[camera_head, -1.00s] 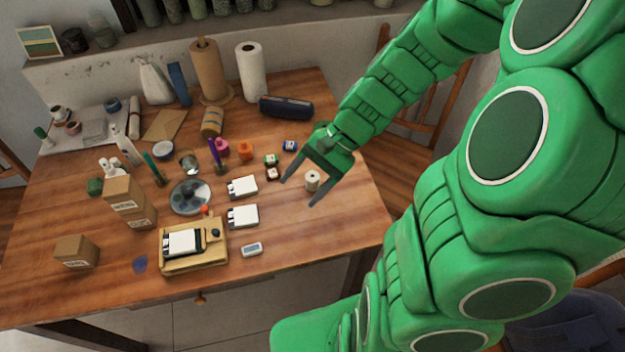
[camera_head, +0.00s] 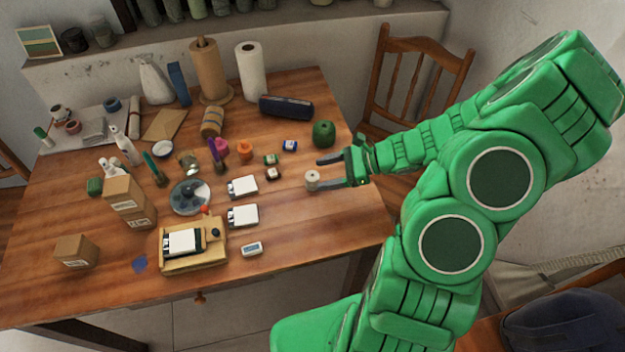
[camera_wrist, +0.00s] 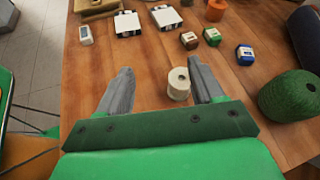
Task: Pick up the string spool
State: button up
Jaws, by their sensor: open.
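The string spool (camera_head: 312,180), a small cream-white spool with a hole in its top, stands upright on the right part of the wooden table. My gripper (camera_head: 320,172) is open and empty, reaching in from the right, its fingers pointing left. In the wrist view the spool (camera_wrist: 179,86) shows between the spread fingers (camera_wrist: 160,68), closer to the right-hand finger. In the head view the nearer finger overlaps the spool's edge. I cannot tell whether they touch.
A green ball of twine (camera_head: 323,133) stands behind my gripper, right of the fingers in the wrist view (camera_wrist: 290,96). Small paint jars (camera_head: 289,146), a white box (camera_head: 243,216) and a small timer-like device (camera_head: 251,249) lie to the left. A dark case (camera_head: 286,107) lies farther back.

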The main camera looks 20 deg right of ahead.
aim_at(313, 180)
jog(key=d+f+m, duration=0.1)
jog(key=d+f+m+t, duration=0.1)
jog(key=f, duration=0.1)
jog(key=d+f+m+t, duration=0.1)
jog(key=shift+w+d+f+m, duration=0.2)
jog(key=shift+w+f+m, duration=0.1)
jog(key=shift+w, duration=0.1)
jog(key=shift+w+d+f+x, duration=0.1)
jog(key=shift+x, duration=1.85)
jog(key=shift+w+d+f+x, duration=0.1)
jog(key=shift+f+x, duration=0.05)
jog(key=shift+x, duration=1.8)
jog(key=c, duration=1.1)
jog(key=shift+o, duration=0.2)
